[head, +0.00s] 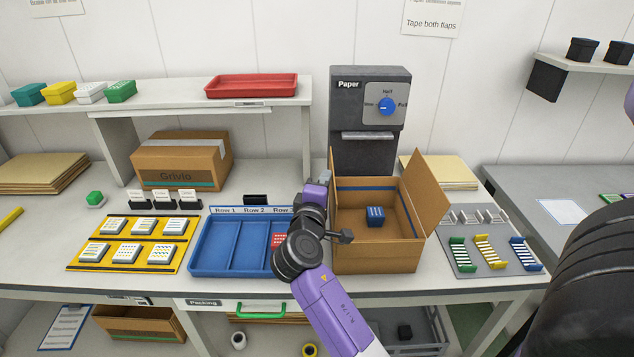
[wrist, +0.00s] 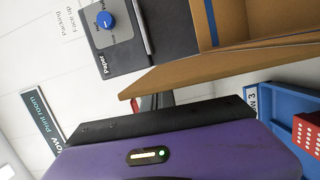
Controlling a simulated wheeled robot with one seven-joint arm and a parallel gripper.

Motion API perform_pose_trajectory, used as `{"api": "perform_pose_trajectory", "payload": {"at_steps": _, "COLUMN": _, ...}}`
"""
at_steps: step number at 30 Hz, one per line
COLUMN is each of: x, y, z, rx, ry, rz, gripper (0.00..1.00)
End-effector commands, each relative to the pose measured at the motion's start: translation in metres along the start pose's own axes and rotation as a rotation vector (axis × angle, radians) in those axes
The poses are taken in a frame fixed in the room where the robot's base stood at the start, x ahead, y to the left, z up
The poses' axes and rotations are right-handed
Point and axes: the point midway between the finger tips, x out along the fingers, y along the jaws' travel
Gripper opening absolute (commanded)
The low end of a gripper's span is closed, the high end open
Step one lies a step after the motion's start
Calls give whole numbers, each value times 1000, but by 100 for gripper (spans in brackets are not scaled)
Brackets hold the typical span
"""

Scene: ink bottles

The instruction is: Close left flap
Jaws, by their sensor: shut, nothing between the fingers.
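An open cardboard box (head: 376,258) stands on the table, right of centre in the head view. Its left flap (head: 332,162) stands up, seen nearly edge-on; it also shows as a brown panel in the wrist view (wrist: 220,65). The right flap (head: 430,190) leans outward, open. A small blue patterned carton (head: 375,216) lies inside the box. My gripper (head: 325,176) is shut and empty, just left of the left flap near the box's back left corner. I cannot tell whether it touches the flap. My purple gripper body fills the lower wrist view.
A grey paper dispenser (head: 369,155) stands behind the box. A blue tray (head: 228,262) with rows lies at left, holding a red carton (wrist: 306,135). A grey rack (head: 490,262) with coloured items is at right. A closed carton (head: 180,162) stands back left.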

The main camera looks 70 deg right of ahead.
Motion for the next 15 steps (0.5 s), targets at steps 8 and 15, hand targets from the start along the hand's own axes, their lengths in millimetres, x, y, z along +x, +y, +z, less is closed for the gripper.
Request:
{"api": "perform_pose_trajectory", "payload": {"at_steps": 8, "x": 6, "y": 3, "z": 27, "rx": 257, "ry": -2, "rz": -63, "gripper": 0}}
{"api": "perform_pose_trajectory", "payload": {"at_steps": 15, "x": 12, "y": -1, "z": 49, "rx": 478, "ry": -1, "rz": -120, "gripper": 0}}
